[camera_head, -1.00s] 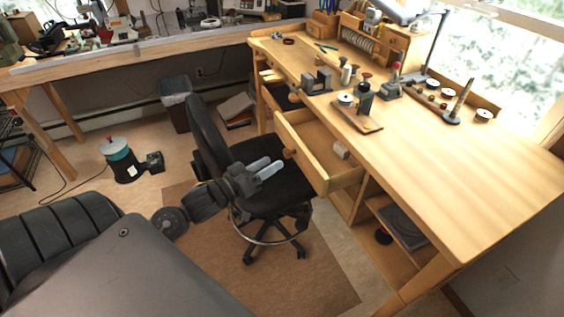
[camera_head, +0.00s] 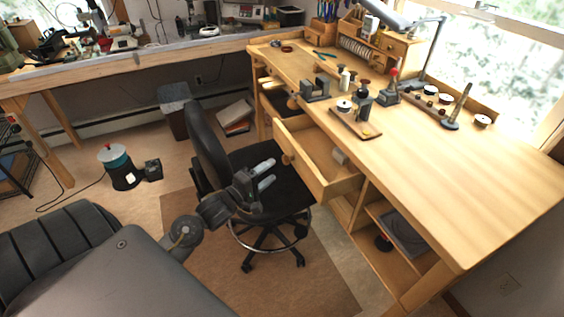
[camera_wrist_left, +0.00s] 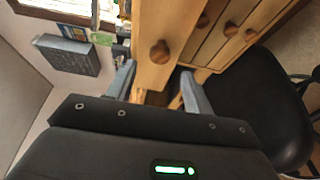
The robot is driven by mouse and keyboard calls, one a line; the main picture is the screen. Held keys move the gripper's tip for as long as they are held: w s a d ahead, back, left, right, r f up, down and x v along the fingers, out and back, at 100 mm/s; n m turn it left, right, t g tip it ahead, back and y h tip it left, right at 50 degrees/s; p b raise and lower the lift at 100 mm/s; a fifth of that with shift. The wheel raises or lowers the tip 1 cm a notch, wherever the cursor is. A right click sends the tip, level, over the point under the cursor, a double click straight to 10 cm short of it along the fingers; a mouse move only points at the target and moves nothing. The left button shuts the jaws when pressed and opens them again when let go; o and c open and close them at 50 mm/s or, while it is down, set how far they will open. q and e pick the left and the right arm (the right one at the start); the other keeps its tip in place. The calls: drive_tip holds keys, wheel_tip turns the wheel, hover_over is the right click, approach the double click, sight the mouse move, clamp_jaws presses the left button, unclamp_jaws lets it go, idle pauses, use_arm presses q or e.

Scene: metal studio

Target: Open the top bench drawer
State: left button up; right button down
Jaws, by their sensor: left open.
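The wooden workbench (camera_head: 450,185) fills the right side of the head view. A drawer (camera_head: 303,163) below its top stands pulled out, with a small pale item (camera_head: 339,157) inside. Its round wooden knob (camera_head: 287,159) is on the front face. My left gripper (camera_head: 268,173) is open and empty, just left of that knob and over the chair seat. In the left wrist view, a round knob (camera_wrist_left: 160,52) on a wooden front lies ahead, between the lines of the two fingers and apart from them. My right gripper is out of view.
A black swivel chair (camera_head: 275,192) stands against the drawer side, under my left gripper. Open shelves (camera_head: 400,240) lie below the drawer to the right. Tools and small blocks (camera_head: 362,96) stand on the bench top.

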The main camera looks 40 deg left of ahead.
sight(284, 161)
use_arm(q)
drive_tip(key=w, duration=0.4)
drive_tip(key=w+d, duration=0.1)
drive_tip(key=w, duration=0.1)
drive_tip(key=shift+w, duration=0.2)
clamp_jaws()
drive_tip(key=shift+s+p, duration=0.1)
drive_tip(key=shift+p, duration=0.2)
